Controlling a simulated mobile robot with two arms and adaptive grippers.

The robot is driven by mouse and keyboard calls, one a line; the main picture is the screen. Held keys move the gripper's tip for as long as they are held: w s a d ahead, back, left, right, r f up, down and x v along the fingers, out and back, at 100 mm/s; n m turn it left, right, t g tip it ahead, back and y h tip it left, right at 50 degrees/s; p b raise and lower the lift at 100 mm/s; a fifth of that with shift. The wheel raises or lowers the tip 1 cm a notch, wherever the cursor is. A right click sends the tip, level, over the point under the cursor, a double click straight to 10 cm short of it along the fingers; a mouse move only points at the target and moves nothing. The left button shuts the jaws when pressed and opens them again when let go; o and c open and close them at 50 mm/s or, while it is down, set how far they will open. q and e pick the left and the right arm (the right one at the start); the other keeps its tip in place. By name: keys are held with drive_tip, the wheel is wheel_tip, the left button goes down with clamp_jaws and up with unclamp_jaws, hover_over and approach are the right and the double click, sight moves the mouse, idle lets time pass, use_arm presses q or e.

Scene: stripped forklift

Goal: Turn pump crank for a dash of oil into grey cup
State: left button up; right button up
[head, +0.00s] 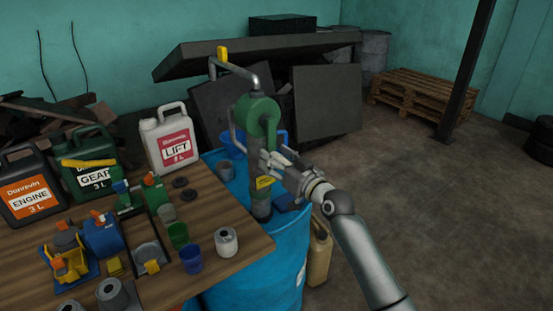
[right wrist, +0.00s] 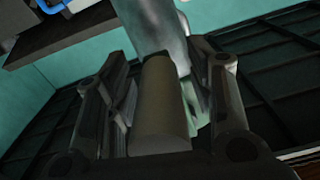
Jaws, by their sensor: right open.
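The pump (head: 262,116) has a green head and stands upright on the blue drum (head: 250,262). A bent silver pipe (head: 240,70) with a yellow piece rises from its top. My right gripper (head: 272,162) is just below the green head, at the pump's right side. In the right wrist view, its open fingers (right wrist: 160,100) stand on either side of a grey-brown cylinder, perhaps the crank's grip; contact cannot be told. My left gripper is out of view.
Dark panels lean behind the pump.

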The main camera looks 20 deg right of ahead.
clamp_jaws()
drive_tip(key=shift+s+a+r+m+p, duration=0.15)
drive_tip(key=shift+a+m+p, duration=0.25)
drive_tip(key=shift+m+p, duration=0.1)
drive_tip(key=shift+s+a+r+m+p, duration=0.1)
drive_tip(key=shift+a+r+m+p, duration=0.05)
drive_tip(key=shift+a+m+p, duration=0.3)
drive_tip(key=shift+s+a+m+p, duration=0.25)
drive_tip(key=shift+a+m+p, duration=0.4)
drive_tip(key=shift+m, duration=0.3)
drive_tip(key=shift+c, duration=2.1)
unclamp_jaws()
drive_tip(key=o, duration=0.4)
drive_tip(key=shift+d+f, duration=0.1)
drive_tip(key=shift+d, duration=0.15)
drive_tip(key=shift+a, duration=0.1)
